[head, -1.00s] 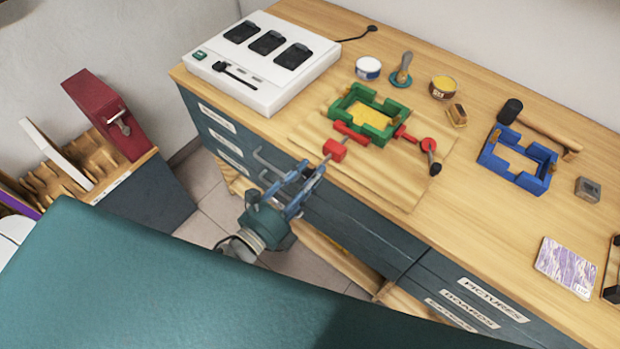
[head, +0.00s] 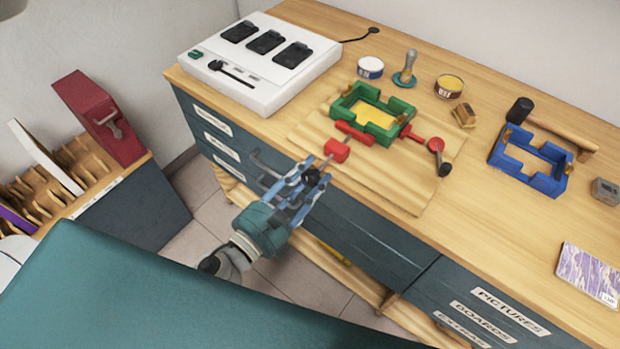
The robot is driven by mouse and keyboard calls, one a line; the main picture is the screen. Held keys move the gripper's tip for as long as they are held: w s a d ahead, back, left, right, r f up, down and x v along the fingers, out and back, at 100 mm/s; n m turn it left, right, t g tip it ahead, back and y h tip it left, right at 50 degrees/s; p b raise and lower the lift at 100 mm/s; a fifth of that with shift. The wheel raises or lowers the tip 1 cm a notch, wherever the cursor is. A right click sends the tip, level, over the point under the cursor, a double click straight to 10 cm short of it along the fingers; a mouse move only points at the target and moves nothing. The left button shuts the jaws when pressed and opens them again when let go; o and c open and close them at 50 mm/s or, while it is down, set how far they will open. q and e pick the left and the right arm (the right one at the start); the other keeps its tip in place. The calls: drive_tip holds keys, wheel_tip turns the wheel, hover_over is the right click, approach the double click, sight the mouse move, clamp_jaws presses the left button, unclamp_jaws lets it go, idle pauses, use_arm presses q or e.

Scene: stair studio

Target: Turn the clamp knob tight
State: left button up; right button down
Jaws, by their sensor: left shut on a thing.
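A green corner-clamp frame (head: 342,108) with a yellow centre sits on the bench board. A red jaw (head: 355,133) and a red block (head: 337,150) are on its near left side. A red disc (head: 436,146) with a black handle (head: 445,169) is on its right side. My left gripper (head: 312,177) is in front of the bench edge, just below the red block. It is shut on a small dark round part, which seems to be the clamp knob (head: 311,177); the fingers partly hide it and its link to the block. My right gripper is not in view.
A wooden board (head: 405,195) lies under the clamp. A blue frame (head: 545,182) and a mallet (head: 550,129) lie to the right. A white charger box (head: 262,95) stands at the back left. Tins (head: 370,68) stand behind. Drawers (head: 350,225) are below the bench edge.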

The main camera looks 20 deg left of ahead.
use_arm(q)
drive_tip(key=shift+d+r+m, duration=0.1)
drive_tip(key=shift+r+m, duration=0.3)
drive_tip(key=shift+m, duration=0.1)
drive_tip(key=o, duration=1.2)
drive_tip(key=shift+c, duration=0.2)
drive_tip(key=shift+f, duration=0.15)
drive_tip(key=shift+s+f, duration=0.1)
drive_tip(key=shift+s, duration=0.05)
drive_tip(key=v, duration=1.1)
drive_tip(key=shift+s, duration=0.4)
